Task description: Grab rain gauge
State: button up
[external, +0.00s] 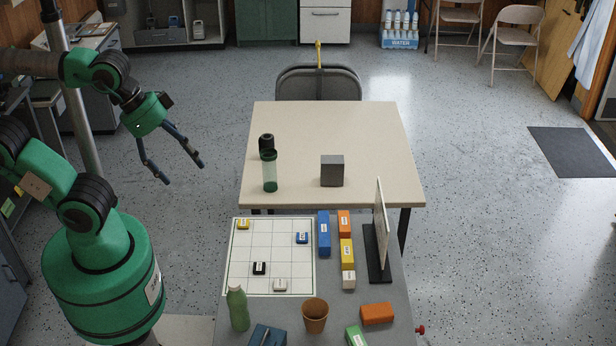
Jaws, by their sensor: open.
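A clear tube with a dark green top and base (269,171), which looks like the rain gauge, stands upright near the front left corner of the beige table (385,135). A black cylindrical object (266,142) is right behind it, and the tube partly hides it. My gripper (183,174) is open and empty. It is in the air to the left of the table, clearly apart from the tube, with its fingers pointing down and right.
A dark grey cube (332,171) stands right of the tube. The nearer grey table (295,312) holds a grid board (270,275), colored blocks, a green bottle (238,308), a brown cup (315,316) and an upright panel (380,225). A folding chair (318,84) stands behind the beige table.

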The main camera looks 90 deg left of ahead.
jog(key=c, duration=0.4)
jog(key=w+a+f+m+g+y+p, duration=0.1)
jog(key=w+a+f+m+g, duration=0.15)
jog(key=w+a, duration=0.8)
jog(key=w+a+f+m+g, duration=0.1)
jog(key=w+a+f, duration=0.2)
jog(key=w+a, duration=0.75)
jog(key=s+a+f+m, duration=0.1)
jog(key=a+f, duration=0.7)
jog(key=a, duration=0.3)
jog(key=s+a+f+m+g, duration=0.1)
jog(key=s+a+f, duration=0.1)
jog(key=a+f, duration=0.6)
jog(key=s+a+f+m+g+h+p, duration=0.1)
jog(key=s+a+f+m, duration=0.1)
jog(key=a+f, duration=0.6)
jog(key=shift+a+f, duration=0.15)
jog(key=shift+a, duration=1.55)
jog(key=shift+a+f, duration=0.15)
jog(key=shift+a, duration=1.55)
